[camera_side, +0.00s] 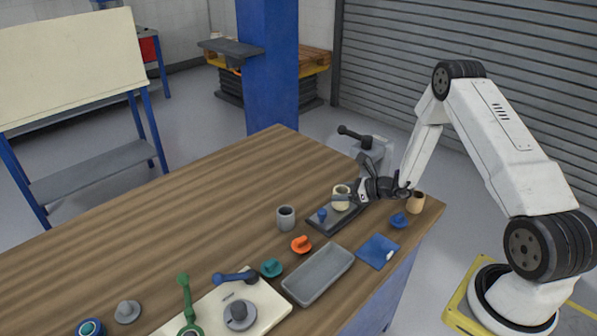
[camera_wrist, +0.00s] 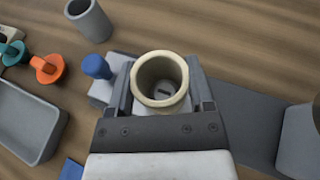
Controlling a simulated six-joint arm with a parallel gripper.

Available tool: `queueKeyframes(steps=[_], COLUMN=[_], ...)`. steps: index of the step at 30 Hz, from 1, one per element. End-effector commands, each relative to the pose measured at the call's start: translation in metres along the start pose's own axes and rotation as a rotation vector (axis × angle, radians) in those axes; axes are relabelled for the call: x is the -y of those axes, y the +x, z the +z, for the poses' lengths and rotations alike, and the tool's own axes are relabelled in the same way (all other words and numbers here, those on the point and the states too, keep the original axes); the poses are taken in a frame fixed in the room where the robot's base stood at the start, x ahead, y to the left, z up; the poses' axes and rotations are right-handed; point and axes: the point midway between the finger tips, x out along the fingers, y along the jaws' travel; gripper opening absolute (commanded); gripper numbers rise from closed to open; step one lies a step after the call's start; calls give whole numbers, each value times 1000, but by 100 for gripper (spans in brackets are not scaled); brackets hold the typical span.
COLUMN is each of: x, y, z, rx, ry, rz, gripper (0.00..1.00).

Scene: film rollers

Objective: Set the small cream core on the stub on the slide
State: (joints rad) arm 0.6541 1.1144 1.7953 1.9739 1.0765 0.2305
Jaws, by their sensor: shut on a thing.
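The small cream core (camera_wrist: 160,80) is an upright open ring between the two fingers of my gripper (camera_wrist: 163,92) in the wrist view. My gripper, also in the side view (camera_side: 352,196), is shut on the core (camera_side: 341,203) over the slide (camera_side: 322,228), a long dark grey rail. A light grey carriage with a blue knob (camera_wrist: 96,67) sits left of the fingers; the knob also shows in the side view (camera_side: 322,214). Through the core's bore I see a pale surface with a dark slot. The stub's sides are hidden, so I cannot tell how far the core sits over it.
A grey cup (camera_side: 286,218) stands left of the slide. An orange knobbed piece (camera_side: 301,244), a teal one (camera_side: 271,268) and a grey tray (camera_side: 318,275) lie in front. A tan core (camera_side: 415,203), a blue knobbed piece (camera_side: 398,220) and a blue pad (camera_side: 378,251) are at right.

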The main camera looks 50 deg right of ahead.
Motion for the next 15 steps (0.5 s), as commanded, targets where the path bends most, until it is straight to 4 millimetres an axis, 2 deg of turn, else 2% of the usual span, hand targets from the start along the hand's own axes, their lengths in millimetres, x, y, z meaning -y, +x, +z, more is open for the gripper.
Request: queueKeyframes(steps=[3, 4, 6, 15], x=[0, 0, 0, 0], y=[0, 0, 0, -1], z=[0, 0, 0, 0], rx=[0, 0, 0, -1], ry=[0, 0, 0, 0], rz=[0, 0, 0, 0], gripper=[9, 77, 99, 100])
